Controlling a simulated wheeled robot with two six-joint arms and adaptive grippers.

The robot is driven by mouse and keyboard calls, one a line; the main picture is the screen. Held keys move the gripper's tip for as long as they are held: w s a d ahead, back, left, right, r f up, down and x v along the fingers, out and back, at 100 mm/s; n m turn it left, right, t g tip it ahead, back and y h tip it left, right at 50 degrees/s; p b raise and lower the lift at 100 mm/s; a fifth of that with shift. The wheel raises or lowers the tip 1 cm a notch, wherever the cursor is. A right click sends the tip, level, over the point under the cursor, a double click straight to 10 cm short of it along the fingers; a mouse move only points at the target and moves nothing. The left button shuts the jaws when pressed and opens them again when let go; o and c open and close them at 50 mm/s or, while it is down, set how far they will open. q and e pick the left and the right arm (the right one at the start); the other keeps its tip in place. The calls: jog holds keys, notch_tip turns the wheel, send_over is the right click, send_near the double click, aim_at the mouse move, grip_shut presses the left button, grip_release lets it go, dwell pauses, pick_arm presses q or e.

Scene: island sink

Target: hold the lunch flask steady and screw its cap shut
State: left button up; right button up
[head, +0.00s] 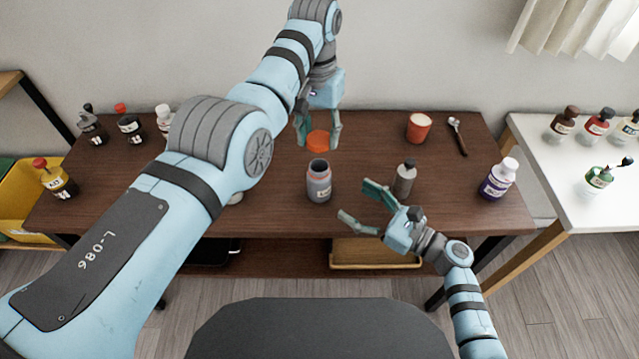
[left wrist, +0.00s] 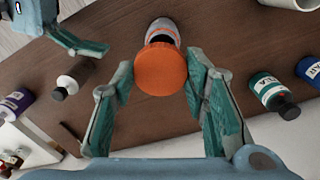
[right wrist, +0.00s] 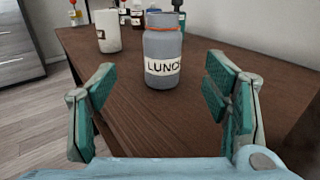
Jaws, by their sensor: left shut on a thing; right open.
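The lunch flask (head: 319,186) is a grey jar standing upright and open on the brown table; its label reads "LUNC…" in the right wrist view (right wrist: 163,48). The orange cap (head: 318,140) is off the flask, behind and above it in the head view. My left gripper (head: 319,135) is shut on the cap; the left wrist view shows the cap (left wrist: 161,70) between its fingers, partly covering the flask (left wrist: 163,30). My right gripper (head: 353,203) is open and empty at the flask's front right, with the flask ahead between its fingers (right wrist: 160,105) in the right wrist view.
A grey bottle (head: 404,180) stands just right of the flask, close to my right gripper. Several bottles stand at the left. My left arm hides part of the table.

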aim_at(329, 184)
pick_arm(q)
jog(key=shift+w+f, duration=0.25)
jog(key=shift+w, duration=0.2)
pick_arm(e)
jog(key=x, duration=0.3)
jog(key=shift+w+d+f, duration=0.1)
jog(key=shift+w+f, duration=0.05)
jog(key=shift+w, duration=0.15)
pick_arm(q)
jog(key=shift+s+r, duration=0.15)
jog(key=shift+s, duration=0.1)
pick_arm(e)
jog(key=x, duration=0.7)
pick_arm(q)
jog(key=shift+w, duration=0.15)
pick_arm(e)
jog(key=shift+w+a, duration=0.4)
jog(key=shift+a, duration=0.2)
jog(key=shift+s, duration=0.1)
jog(key=shift+c, duration=1.3)
grip_shut()
pick_arm(q)
jog(key=shift+f, duration=2.55)
